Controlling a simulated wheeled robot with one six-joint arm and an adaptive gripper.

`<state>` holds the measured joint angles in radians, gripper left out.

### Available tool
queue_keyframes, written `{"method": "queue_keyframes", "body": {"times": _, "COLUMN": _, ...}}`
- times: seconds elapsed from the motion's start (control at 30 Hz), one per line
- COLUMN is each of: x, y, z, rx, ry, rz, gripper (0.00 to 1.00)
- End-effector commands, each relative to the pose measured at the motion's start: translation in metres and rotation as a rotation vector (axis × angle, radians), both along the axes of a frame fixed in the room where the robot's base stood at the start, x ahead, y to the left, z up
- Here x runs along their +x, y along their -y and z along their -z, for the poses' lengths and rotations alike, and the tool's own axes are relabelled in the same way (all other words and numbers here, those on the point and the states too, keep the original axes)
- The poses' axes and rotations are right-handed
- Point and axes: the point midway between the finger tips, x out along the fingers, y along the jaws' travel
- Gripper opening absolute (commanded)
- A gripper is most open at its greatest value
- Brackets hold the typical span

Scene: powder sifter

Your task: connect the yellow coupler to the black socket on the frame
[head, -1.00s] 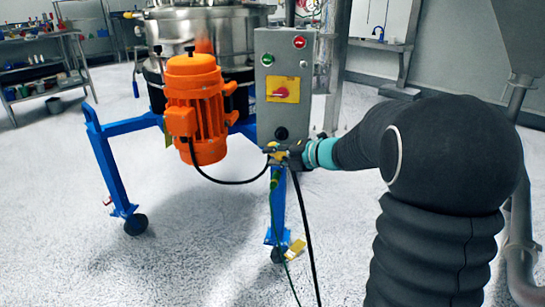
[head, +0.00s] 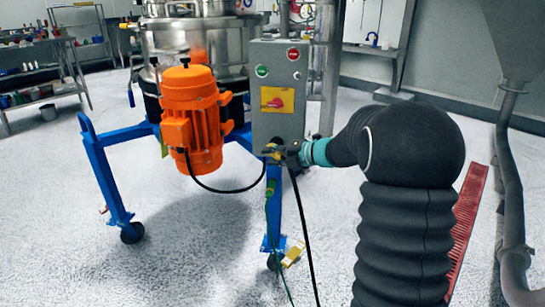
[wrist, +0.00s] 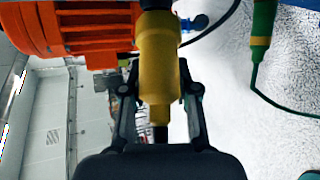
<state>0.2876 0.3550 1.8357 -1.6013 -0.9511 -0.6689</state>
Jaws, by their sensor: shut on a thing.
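The yellow coupler (wrist: 158,65) is upright between the fingers of my gripper (wrist: 158,95) in the wrist view, with a black cable end at its lower side. My gripper (head: 283,153) is shut on it just under the grey control box in the head view, where the coupler (head: 270,151) shows small. A dark part (wrist: 156,4), likely the black socket, meets the coupler's far end at the top edge of the wrist view. In the head view the socket is mostly hidden at the box's lower edge. I cannot tell whether the coupler is seated in it.
An orange motor (head: 193,115) stands left of the grey control box (head: 278,98). A blue frame leg (head: 274,215) stands below the box. A green plug (wrist: 263,35) hangs on a cable to the right in the wrist view.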

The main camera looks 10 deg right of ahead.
Motion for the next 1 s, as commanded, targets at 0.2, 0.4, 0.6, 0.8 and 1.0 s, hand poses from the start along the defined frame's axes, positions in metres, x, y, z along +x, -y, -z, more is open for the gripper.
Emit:
{"method": "queue_keyframes", "body": {"times": 0.2, "x": 0.0055, "y": 0.0033, "z": -0.0027, "rx": 0.000, "ry": 0.007, "rz": 0.007, "gripper": 0.00}}
{"method": "queue_keyframes", "body": {"times": 0.4, "x": 0.0063, "y": 0.0054, "z": -0.0032, "rx": -0.001, "ry": 0.008, "rz": 0.012, "gripper": 0.00}}
{"method": "queue_keyframes", "body": {"times": 0.6, "x": 0.0068, "y": 0.0074, "z": -0.0030, "rx": -0.003, "ry": 0.016, "rz": 0.030, "gripper": 0.00}}
{"method": "queue_keyframes", "body": {"times": 0.8, "x": 0.0068, "y": 0.0092, "z": -0.0035, "rx": -0.007, "ry": 0.024, "rz": 0.051, "gripper": 0.00}}
{"method": "queue_keyframes", "body": {"times": 1.0, "x": 0.0066, "y": 0.0098, "z": -0.0044, "rx": -0.010, "ry": 0.032, "rz": 0.070, "gripper": 0.00}}
